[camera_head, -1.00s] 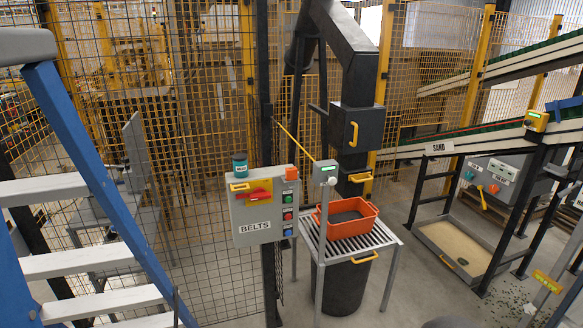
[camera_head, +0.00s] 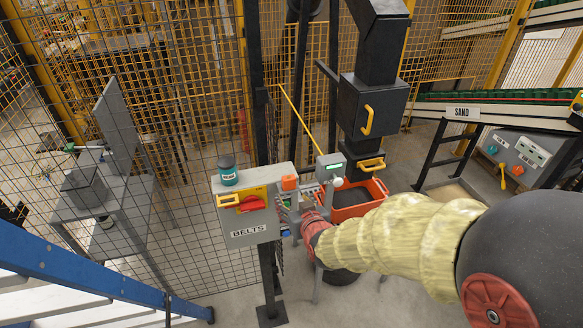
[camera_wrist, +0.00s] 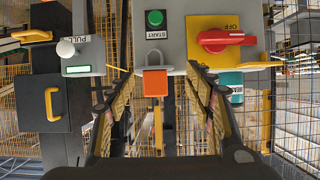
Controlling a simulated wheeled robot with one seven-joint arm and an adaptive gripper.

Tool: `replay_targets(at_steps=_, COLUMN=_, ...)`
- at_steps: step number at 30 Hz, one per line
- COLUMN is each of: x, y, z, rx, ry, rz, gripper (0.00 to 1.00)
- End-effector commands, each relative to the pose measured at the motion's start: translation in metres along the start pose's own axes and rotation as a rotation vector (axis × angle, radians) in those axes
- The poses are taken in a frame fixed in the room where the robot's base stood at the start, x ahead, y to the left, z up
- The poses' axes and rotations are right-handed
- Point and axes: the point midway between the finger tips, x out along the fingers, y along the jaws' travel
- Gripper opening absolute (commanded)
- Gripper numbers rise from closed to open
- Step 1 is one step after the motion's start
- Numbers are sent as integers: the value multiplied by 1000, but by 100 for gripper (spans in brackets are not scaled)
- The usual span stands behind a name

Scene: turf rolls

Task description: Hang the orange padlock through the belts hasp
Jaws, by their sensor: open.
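The orange padlock (camera_head: 289,182) is at the top right corner of the grey BELTS box (camera_head: 250,232). In the wrist view, which is upside down, the padlock (camera_wrist: 155,84) shows an orange body and a grey shackle. The box's front carries a yellow plate with a red switch handle (camera_head: 251,204). A yellow loop (camera_wrist: 258,66), apparently the hasp, sticks out on the handle's far side from the padlock; nothing visible hangs in it. My gripper (camera_wrist: 160,76) is open, its fingers on either side of the padlock in the picture. Contact cannot be told.
A teal tin (camera_head: 228,176) stands on top of the box, behind the red handle. A grey PULL post (camera_head: 329,168) stands close to the box's right. Beyond it are an orange bin (camera_head: 372,190) and a dark chute (camera_head: 368,110). Wire mesh stands behind.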

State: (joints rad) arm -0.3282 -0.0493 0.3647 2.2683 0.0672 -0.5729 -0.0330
Motion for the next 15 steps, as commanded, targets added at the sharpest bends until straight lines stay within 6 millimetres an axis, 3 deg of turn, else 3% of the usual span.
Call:
replay_targets(at_steps=3, x=-2, y=1, z=-28, rx=-1, ry=101, rz=5, gripper=53)
replay_targets(at_steps=6, x=-1, y=2, z=-37, rx=-3, ry=136, rz=7, gripper=53)
replay_targets(at_steps=15, x=22, y=3, z=-42, rx=-4, ry=141, rz=7, gripper=53)
